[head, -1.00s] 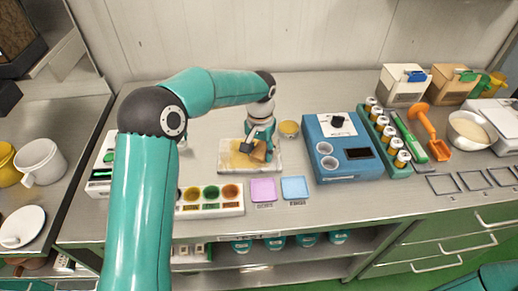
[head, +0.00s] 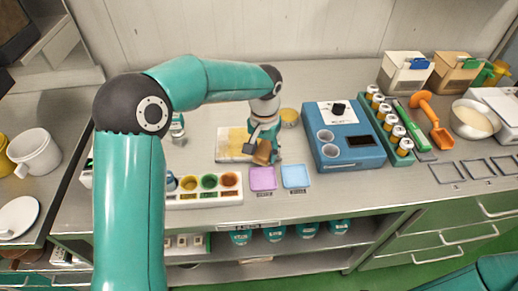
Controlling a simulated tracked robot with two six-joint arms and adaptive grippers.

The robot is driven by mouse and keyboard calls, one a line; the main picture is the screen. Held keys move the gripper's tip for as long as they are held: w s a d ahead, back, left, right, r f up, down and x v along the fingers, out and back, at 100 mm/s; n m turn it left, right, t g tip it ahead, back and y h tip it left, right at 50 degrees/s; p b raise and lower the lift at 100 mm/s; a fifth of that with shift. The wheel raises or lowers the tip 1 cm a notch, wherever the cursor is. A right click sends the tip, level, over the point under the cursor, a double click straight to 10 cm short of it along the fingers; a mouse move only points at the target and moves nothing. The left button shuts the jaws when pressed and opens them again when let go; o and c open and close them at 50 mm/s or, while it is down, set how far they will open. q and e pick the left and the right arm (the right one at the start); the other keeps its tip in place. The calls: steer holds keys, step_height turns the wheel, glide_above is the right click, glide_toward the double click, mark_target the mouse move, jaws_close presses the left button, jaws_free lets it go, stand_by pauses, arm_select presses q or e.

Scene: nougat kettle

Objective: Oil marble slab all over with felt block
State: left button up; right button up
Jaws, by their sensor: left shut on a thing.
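The pale marble slab (head: 228,155) lies on the steel counter in the middle. A yellowish oil film (head: 238,140) covers part of its upper area; the right part is hidden behind my gripper. My left gripper (head: 264,147) is over the slab's right front edge, shut on the brown felt block (head: 262,154). The block is tilted, and I cannot tell whether it touches the slab. My right gripper is out of view.
Pink (head: 262,178) and blue (head: 295,176) squares lie in front. A blue machine (head: 344,138) stands to the right. A white tray with coloured cups (head: 203,193) is at front left.

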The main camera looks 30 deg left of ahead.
mark_target(268, 143)
arm_select(q)
steer(key=shift+w+d, duration=0.4)
steer(key=shift+d, duration=0.1)
steer(key=shift+w+a+r+p, duration=0.1)
steer(key=shift+w+a+p, duration=0.25)
steer(key=shift+w+p, duration=0.25)
steer(key=shift+w+a+p, duration=0.3)
steer(key=shift+w+p, duration=0.25)
steer(key=shift+p, duration=0.05)
steer(key=shift+w+a+p, duration=0.3)
steer(key=shift+w, duration=0.2)
steer(key=shift+w+a+p, duration=0.35)
steer(key=shift+w+p, duration=0.3)
steer(key=shift+p, duration=0.1)
steer(key=shift+w+a+p, duration=0.3)
steer(key=shift+w+p, duration=0.2)
steer(key=shift+w, duration=0.1)
steer(key=shift+w+a+p, duration=0.3)
steer(key=shift+w+p, duration=0.15)
steer(key=shift+w, duration=0.1)
steer(key=shift+w+a+p, duration=0.4)
steer(key=shift+w+p, duration=0.35)
steer(key=shift+p, duration=0.15)
steer(key=shift+w+a, duration=0.3)
steer(key=shift+w, duration=0.2)
steer(key=shift+w+a, duration=0.25)
steer(key=shift+w, duration=0.2)
